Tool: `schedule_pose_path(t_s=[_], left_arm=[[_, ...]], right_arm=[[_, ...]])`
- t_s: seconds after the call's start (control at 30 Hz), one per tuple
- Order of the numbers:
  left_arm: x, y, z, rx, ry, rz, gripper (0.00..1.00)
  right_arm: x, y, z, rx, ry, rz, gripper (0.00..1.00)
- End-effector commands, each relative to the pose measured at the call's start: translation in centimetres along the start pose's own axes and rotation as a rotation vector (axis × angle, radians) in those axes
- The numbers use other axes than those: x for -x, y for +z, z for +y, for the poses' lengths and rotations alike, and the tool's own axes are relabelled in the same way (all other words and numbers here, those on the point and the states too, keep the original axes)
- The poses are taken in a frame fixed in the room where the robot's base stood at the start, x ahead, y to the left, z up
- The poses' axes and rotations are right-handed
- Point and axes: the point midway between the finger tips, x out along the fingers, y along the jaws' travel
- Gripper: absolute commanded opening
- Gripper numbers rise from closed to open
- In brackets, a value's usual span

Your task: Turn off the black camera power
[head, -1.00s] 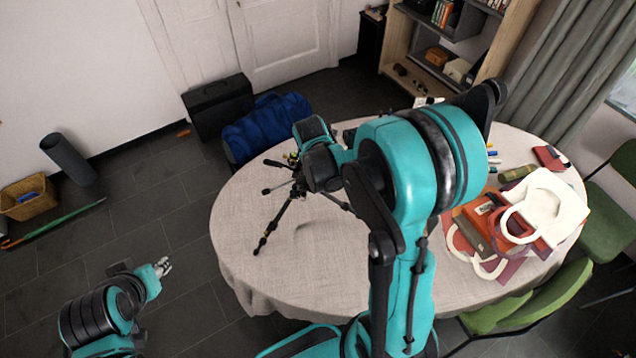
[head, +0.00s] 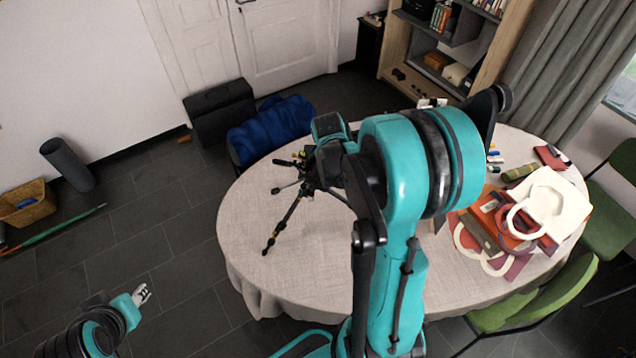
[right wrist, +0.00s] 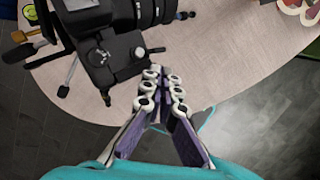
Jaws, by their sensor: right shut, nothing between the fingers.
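The black camera (right wrist: 125,45) is in the right wrist view at upper left, on a black tripod head with knobs and handles. In the head view my right arm hides the camera, but a tripod leg (head: 284,225) shows on the table. My right gripper (right wrist: 162,77) is shut and empty, its fingertips beside the camera body's lower right side. I cannot tell if they touch it. The power switch cannot be made out. My left gripper (head: 143,294) is at the lower left, away from the table over the floor; its jaw opening is too small to read.
The round table (head: 310,265) has a light cloth. White and red bags (head: 545,200) lie on its right side. Green chairs (head: 535,300) stand at the right. A blue duffel bag (head: 270,130) and black case (head: 220,112) are behind the table. The table's front left is clear.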

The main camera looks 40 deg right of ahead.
Motion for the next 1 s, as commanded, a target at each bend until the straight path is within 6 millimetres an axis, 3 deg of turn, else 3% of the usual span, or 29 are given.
schedule_pose_path(t_s=[0.47, 1.0], left_arm=[[0.0, 0.0, 0.0, 0.0, 0.0, 0.0, 0.37], [0.3, -0.2, 0.0, 0.0, 0.0, 0.0, 0.37]], right_arm=[[0.0, 0.3, -0.3, -0.005, -0.001, 0.0, 0.0], [0.8, 0.0, 1.0, -0.005, -0.002, -0.001, 0.0]])
